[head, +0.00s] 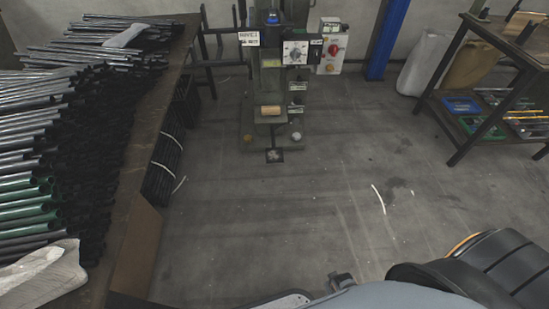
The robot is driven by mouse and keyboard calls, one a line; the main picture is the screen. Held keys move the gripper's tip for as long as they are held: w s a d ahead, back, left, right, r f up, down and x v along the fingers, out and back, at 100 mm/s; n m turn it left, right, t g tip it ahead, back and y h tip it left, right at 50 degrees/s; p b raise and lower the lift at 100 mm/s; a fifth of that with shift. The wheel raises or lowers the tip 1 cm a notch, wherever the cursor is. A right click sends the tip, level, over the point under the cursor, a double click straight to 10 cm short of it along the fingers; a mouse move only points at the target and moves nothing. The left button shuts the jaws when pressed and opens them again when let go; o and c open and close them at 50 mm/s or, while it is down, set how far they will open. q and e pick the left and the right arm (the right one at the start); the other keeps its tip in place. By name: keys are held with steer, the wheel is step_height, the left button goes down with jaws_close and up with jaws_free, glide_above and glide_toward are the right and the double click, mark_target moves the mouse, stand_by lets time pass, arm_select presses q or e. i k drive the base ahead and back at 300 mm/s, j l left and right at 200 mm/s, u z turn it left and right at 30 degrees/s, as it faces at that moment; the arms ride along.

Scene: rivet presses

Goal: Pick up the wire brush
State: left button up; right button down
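I cannot make out a wire brush anywhere in the head view. Small items lie on the lower shelf of the cart at the right, among them long thin pieces with yellowish parts (527,119), but they are too small to identify. Neither of my grippers shows in this view. Only parts of my own body show along the bottom edge.
A rivet press (270,75) stands at the back centre. A bench (140,190) piled with metal tubes (40,120) runs along the left. A cart (455,125) with blue (462,105) and green (483,127) bins stands right. The middle floor (290,200) is mostly clear.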

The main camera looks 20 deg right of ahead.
mark_target(269, 111)
steer(key=i+l, duration=0.15)
steer(key=i, duration=0.2)
steer(key=i+l, duration=0.2)
steer(key=i, duration=0.15)
steer(key=i+l, duration=0.15)
steer(key=i, duration=0.2)
